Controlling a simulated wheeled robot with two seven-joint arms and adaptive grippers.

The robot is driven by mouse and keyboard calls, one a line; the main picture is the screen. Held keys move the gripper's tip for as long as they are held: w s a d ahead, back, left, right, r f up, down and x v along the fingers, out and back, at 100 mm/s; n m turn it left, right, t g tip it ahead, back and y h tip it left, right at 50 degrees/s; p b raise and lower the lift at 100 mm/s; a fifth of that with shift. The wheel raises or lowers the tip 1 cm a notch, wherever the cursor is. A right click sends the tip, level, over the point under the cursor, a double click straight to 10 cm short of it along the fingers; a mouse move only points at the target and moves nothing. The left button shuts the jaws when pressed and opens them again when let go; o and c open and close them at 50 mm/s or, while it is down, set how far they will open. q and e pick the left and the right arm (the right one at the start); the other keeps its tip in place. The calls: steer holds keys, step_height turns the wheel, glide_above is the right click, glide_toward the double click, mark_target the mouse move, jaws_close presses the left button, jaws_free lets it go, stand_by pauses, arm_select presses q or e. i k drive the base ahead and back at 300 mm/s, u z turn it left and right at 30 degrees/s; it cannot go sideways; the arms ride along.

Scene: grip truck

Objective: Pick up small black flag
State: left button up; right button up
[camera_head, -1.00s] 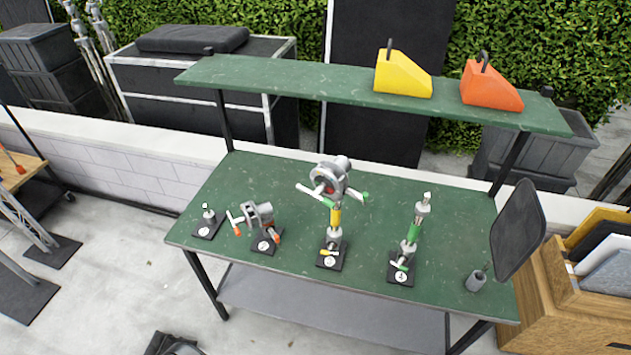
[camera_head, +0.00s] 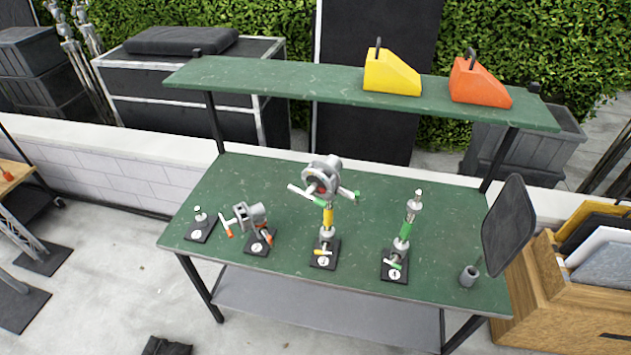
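The small black flag (camera_head: 508,226) is a dark panel with rounded corners at the right end of the green table (camera_head: 330,195). It stands tilted, with its lower end near a small grey cylindrical holder (camera_head: 469,277). Whether its stem sits in the holder is too small to tell. A dark shape at the bottom edge, left of centre, seems to be the tip of my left gripper (camera_head: 166,346); it is mostly cut off, well below and left of the flag, and its fingers cannot be made out. My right gripper is out of view.
Several metal grip heads on black numbered bases stand on the table, including a tall one with a yellow band (camera_head: 328,215). A yellow wedge (camera_head: 391,73) and an orange wedge (camera_head: 480,84) sit on the raised shelf (camera_head: 300,84). A wooden crate of panels (camera_head: 540,290) stands right of the table.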

mark_target(510, 223)
steer(key=z, duration=1.3)
steer(key=k, duration=0.1)
steer(key=z, duration=0.05)
